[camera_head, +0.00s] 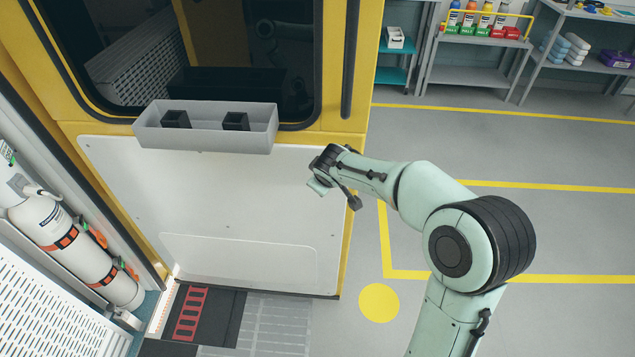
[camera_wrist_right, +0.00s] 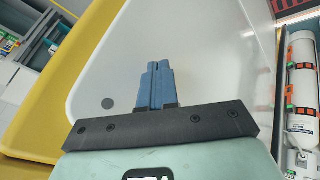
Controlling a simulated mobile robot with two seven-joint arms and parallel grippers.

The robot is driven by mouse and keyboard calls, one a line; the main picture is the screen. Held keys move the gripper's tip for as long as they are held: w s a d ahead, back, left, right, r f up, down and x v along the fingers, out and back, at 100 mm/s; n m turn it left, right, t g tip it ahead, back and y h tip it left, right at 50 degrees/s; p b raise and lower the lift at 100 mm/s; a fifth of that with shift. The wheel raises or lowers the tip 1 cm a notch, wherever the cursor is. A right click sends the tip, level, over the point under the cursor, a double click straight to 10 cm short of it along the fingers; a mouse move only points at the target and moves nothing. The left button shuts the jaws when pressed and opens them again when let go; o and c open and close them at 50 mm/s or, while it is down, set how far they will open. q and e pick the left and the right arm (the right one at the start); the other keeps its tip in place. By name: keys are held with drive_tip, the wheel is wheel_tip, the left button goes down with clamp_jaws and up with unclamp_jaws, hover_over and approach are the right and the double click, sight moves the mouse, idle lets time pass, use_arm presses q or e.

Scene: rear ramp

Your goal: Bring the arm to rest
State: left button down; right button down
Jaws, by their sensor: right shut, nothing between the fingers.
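My right arm (camera_head: 430,190) comes in from the lower right in the head view and bends left at the elbow. Its hand hangs in front of the white door panel (camera_head: 215,215), near the panel's right edge and the yellow frame. The fingers are hard to make out there. In the right wrist view the blue fingers of my right gripper (camera_wrist_right: 153,68) are together with nothing between them. The white panel (camera_wrist_right: 200,45) lies beyond them. My left gripper is in neither view.
A grey tray (camera_head: 205,135) with two black blocks juts from the door below the window. White cylinders (camera_head: 75,245) with orange straps stand at the left. Shelves (camera_head: 475,75) with bottles are at the back right. Open grey floor with yellow lines lies right of the door.

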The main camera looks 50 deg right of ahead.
drive_tip(key=shift+s+a+r, duration=0.15)
drive_tip(key=shift+s+r, duration=0.3)
drive_tip(key=shift+r, duration=0.15)
drive_tip(key=shift+s+a+r, duration=0.15)
drive_tip(key=shift+s+r, duration=0.3)
drive_tip(key=shift+r, duration=0.1)
drive_tip(key=a+f+g+y+p, duration=0.2)
drive_tip(key=a+f+y+p, duration=0.3)
drive_tip(key=a+f, duration=1.35)
drive_tip(key=s+a+f+m+g+y+p, duration=0.2)
drive_tip(key=s+a+f, duration=0.5)
drive_tip(key=s+a, duration=0.1)
drive_tip(key=s+a+f+m+g+y+p, duration=0.1)
drive_tip(key=s+a+f+g+y+p, duration=0.1)
drive_tip(key=s+a+f, duration=0.5)
drive_tip(key=s+a, duration=0.2)
drive_tip(key=s, duration=0.2)
drive_tip(key=shift+a+m+p, duration=0.3)
drive_tip(key=shift+m+p, duration=0.1)
